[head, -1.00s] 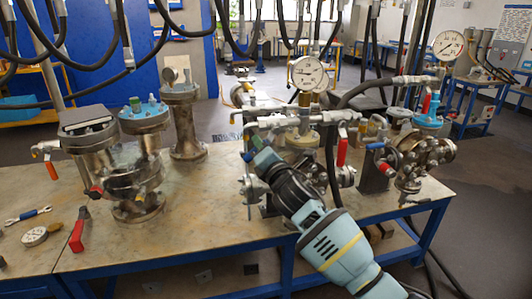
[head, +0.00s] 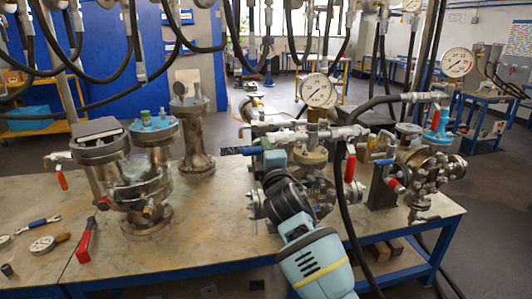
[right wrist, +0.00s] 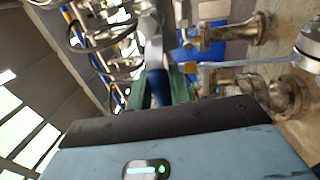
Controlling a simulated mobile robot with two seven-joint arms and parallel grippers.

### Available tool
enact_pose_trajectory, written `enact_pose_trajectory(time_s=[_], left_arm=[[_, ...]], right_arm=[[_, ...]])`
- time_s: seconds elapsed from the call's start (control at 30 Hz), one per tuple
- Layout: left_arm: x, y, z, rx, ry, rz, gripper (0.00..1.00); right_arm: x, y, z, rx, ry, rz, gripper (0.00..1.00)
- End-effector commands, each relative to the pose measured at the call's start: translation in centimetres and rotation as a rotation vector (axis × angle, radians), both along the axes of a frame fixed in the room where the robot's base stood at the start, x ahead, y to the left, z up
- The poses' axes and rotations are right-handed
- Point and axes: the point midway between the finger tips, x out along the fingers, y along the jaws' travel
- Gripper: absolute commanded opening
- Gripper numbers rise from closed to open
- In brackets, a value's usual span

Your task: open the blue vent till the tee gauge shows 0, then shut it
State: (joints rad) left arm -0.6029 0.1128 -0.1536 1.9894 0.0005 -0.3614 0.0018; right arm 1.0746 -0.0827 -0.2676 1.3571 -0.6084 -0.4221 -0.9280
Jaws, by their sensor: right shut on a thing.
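My right gripper (head: 272,160) comes up from the bottom of the head view to the valve manifold at the middle of the bench. In the right wrist view its green fingers (right wrist: 158,90) are shut on a blue handle (right wrist: 157,84), which looks like the blue vent's. In the head view the grip itself is mostly hidden by my gripper. The white-faced tee gauge (head: 318,90) stands upright above the manifold's pipes (head: 305,134). Its needle is too small to read surely. My left gripper is not in view.
A red lever (head: 350,165) hangs just right of the grip, beside a black hose. A second gauge (head: 457,62) stands at the right. Flanged vessels (head: 145,190) and a red-handled tool (head: 86,240) are on the left. The bench top (head: 200,235) at centre left is clear.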

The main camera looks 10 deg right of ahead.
Motion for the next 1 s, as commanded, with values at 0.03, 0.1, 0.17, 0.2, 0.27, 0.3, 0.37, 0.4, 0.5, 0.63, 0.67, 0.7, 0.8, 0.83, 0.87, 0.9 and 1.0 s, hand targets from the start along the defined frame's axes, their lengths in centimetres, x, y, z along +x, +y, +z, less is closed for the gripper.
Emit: enact_pose_trajectory(time_s=[0.03, 0.1, 0.17, 0.2, 0.27, 0.3, 0.37, 0.4, 0.5, 0.63, 0.67, 0.7, 0.8, 0.83, 0.87, 0.9, 1.0], left_arm=[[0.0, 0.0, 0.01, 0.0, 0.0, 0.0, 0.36], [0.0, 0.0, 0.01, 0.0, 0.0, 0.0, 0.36], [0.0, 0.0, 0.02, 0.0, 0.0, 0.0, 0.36], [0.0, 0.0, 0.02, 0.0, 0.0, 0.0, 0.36], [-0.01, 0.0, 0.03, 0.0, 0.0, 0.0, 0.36], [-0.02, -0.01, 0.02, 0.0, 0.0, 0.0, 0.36], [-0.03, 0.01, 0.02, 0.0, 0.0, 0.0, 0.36], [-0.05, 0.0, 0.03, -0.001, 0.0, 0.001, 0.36], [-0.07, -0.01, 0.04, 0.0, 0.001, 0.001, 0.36], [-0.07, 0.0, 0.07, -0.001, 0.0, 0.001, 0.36], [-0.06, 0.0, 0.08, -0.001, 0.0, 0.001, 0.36], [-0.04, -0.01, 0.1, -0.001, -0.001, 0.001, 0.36], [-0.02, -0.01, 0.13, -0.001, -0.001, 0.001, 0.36], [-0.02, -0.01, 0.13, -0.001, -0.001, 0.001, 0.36], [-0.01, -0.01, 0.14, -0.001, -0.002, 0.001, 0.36], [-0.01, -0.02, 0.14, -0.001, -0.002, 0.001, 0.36], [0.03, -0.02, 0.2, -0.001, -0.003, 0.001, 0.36]], right_arm=[[-0.02, 0.08, 0.23, 0.009, -0.003, 0.002, 0.0], [-0.02, 0.05, 0.27, 0.015, -0.002, 0.002, 0.0], [-0.02, 0.04, 0.3, 0.018, -0.002, 0.002, 0.0], [-0.01, 0.03, 0.31, 0.02, -0.003, 0.001, 0.0], [-0.02, 0.03, 0.33, 0.021, -0.003, 0.001, 0.0], [-0.02, 0.02, 0.34, 0.021, -0.003, 0.001, 0.0], [-0.02, 0.02, 0.35, 0.021, -0.003, 0.001, 0.0], [-0.02, 0.02, 0.36, 0.021, -0.003, 0.001, 0.0], [-0.02, 0.02, 0.39, 0.021, -0.004, 0.001, 0.0], [-0.02, 0.01, 0.35, 0.02, -0.003, 0.001, 0.38], [-0.02, 0.01, 0.33, 0.019, -0.003, 0.001, 0.4], [-0.01, 0.01, 0.3, 0.019, -0.002, 0.001, 0.4], [-0.01, 0.0, 0.24, 0.018, -0.001, 0.001, 0.4], [-0.01, 0.0, 0.23, 0.018, -0.001, 0.001, 0.4], [0.0, -0.01, 0.22, 0.018, -0.001, 0.001, 0.4], [-0.02, -0.01, 0.2, 0.017, -0.001, 0.0, 0.4], [-0.24, -0.02, 0.16, 0.017, -0.001, 0.0, 0.4]])
